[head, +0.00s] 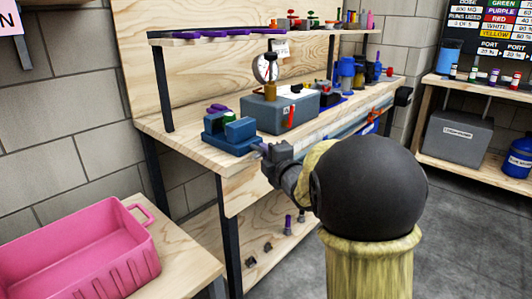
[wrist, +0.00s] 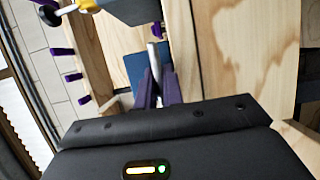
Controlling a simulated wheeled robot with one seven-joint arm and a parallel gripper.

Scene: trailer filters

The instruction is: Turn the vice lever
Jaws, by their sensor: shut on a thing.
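The blue vice (head: 230,133) sits at the near left end of the workbench. Its pale metal lever (wrist: 153,55) shows between the dark fingers in the wrist view, and part of the blue vice (wrist: 134,68) shows beside it. My gripper (head: 265,154) is at the front of the vice, just off the bench edge. In the wrist view my gripper (wrist: 158,88) is shut on the lever. The gripped part of the lever is hidden by the fingers.
A grey box (head: 281,112) stands right of the vice. A shelf (head: 240,37) with small items runs above. A pink bin (head: 80,245) stands on a low table at left. The floor (head: 450,240) at right is clear.

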